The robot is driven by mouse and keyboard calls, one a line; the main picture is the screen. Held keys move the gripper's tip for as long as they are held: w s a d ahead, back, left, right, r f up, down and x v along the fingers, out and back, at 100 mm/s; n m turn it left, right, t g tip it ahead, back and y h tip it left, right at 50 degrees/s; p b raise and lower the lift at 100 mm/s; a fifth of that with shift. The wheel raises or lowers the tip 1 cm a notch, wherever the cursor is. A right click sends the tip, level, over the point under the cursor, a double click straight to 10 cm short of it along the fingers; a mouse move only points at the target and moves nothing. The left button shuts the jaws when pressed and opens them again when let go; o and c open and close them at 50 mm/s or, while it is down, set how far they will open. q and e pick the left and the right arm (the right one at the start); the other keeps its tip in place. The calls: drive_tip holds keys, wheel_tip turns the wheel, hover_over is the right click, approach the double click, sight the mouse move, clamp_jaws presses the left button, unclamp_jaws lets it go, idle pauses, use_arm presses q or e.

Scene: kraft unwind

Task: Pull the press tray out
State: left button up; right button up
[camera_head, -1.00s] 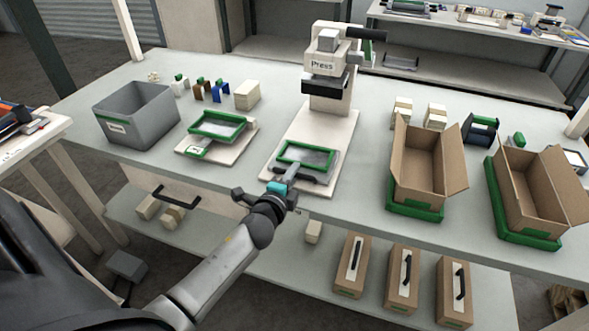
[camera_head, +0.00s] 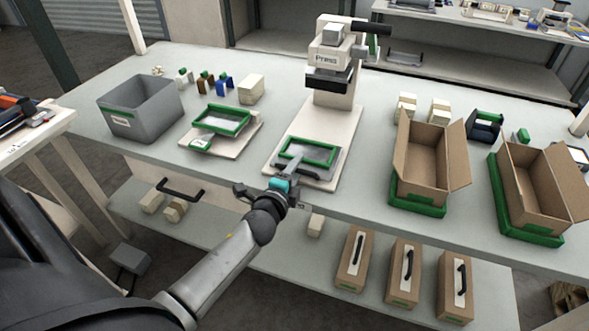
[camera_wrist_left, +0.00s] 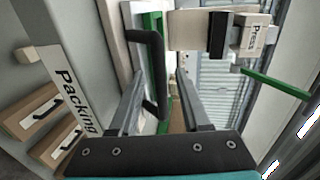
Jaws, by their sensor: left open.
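The press tray (camera_head: 308,153) has a green frame and a grey inside. It lies on the pale base of the press (camera_head: 334,75), at its front end. Its black handle (camera_head: 308,172) faces the table's front edge. My left gripper (camera_head: 288,168) is at this handle, with its jaws open. In the left wrist view the handle (camera_wrist_left: 158,65) appears between the two open fingers (camera_wrist_left: 158,90); whether they touch it I cannot tell. The press head stands behind the tray, clear of it. My right gripper is not in view.
A second green-framed tray (camera_head: 222,119) on a pale board and a grey bin (camera_head: 140,118) are to the left. Open cardboard boxes (camera_head: 420,165) in green trays stand to the right. Handled boxes (camera_head: 354,258) sit on the shelf below.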

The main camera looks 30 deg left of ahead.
use_arm(q)
drive_tip(key=shift+s, duration=0.1)
drive_tip(key=v, duration=1.5)
drive_tip(key=shift+p, duration=0.35)
drive_tip(key=s+d+f+n+g+h, duration=0.1)
drive_tip(key=s+d+f+n+g, duration=0.15)
drive_tip(key=f, duration=0.75)
drive_tip(key=s+d+f+n+g+h+b, duration=0.1)
drive_tip(key=s+d+f+n+g, duration=0.2)
drive_tip(key=f, duration=0.7)
drive_tip(key=s+d+f+n+g+h, duration=0.1)
drive_tip(key=s+f+g, duration=0.1)
drive_tip(key=s+f, duration=0.5)
drive_tip(key=s+d+f+n+g, duration=0.2)
drive_tip(key=s+f+n+g, duration=0.4)
drive_tip(key=s+f, duration=0.9)
drive_tip(key=s+g, duration=0.1)
drive_tip(key=s, duration=0.1)
drive_tip(key=shift+s+f+h+b, duration=0.3)
drive_tip(key=shift+s+h+b, duration=0.05)
drive_tip(key=shift+h+b, duration=0.05)
